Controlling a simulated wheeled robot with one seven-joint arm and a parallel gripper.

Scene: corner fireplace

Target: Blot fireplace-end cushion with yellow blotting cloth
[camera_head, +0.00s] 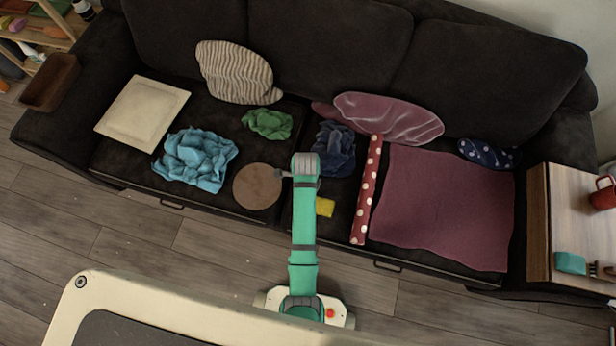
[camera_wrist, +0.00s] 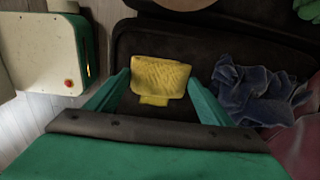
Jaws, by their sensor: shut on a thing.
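The yellow blotting cloth (camera_wrist: 160,75) sits between the fingertips of my gripper (camera_wrist: 158,80) in the wrist view. My gripper is shut on it, over the dark sofa seat (camera_wrist: 140,40). In the head view the yellow cloth (camera_head: 325,207) shows beside my green arm, which hides the gripper. A striped cushion (camera_head: 235,72) leans on the sofa back at left. A mauve cushion (camera_head: 390,117) lies right of centre and a navy dotted cushion (camera_head: 487,153) at the right end. No fireplace shows, so I cannot tell which cushion is at its end.
The seat also holds a cream square piece (camera_head: 143,114), light-blue cloth (camera_head: 196,158), green cloth (camera_head: 268,124), brown disc (camera_head: 257,187), navy cloth (camera_head: 334,150), red dotted roll (camera_head: 367,190) and mauve blanket (camera_head: 442,207). A wooden side table (camera_head: 570,225) stands right. Floor is clear at left front.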

